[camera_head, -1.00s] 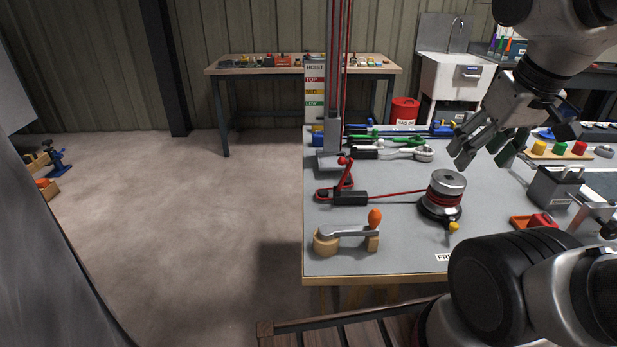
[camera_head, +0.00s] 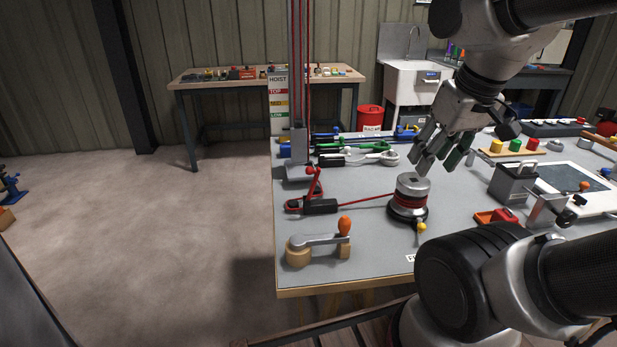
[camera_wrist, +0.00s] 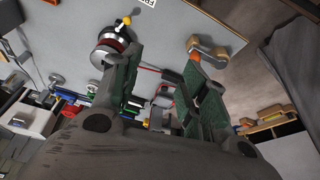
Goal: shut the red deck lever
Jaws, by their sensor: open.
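The red deck lever (camera_head: 314,184) stands raised and tilted on a black clutch body (camera_head: 320,206) near the table's left edge. A red line runs from that body to the winch drum. In the wrist view, small red parts (camera_wrist: 165,91) show between the fingers, too small to make out clearly. My gripper (camera_head: 432,160) is open and empty above and behind the winch (camera_head: 411,192), well to the right of the lever and touching nothing that I can see. Its green-padded fingers (camera_wrist: 165,75) stand apart in the wrist view.
A wooden crank block with an orange knob (camera_head: 345,226) sits at the front left of the table (camera_head: 365,262). The hoist mast (camera_head: 298,140) rises behind the lever. Green and white-handled gear (camera_head: 362,147) lies further back.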

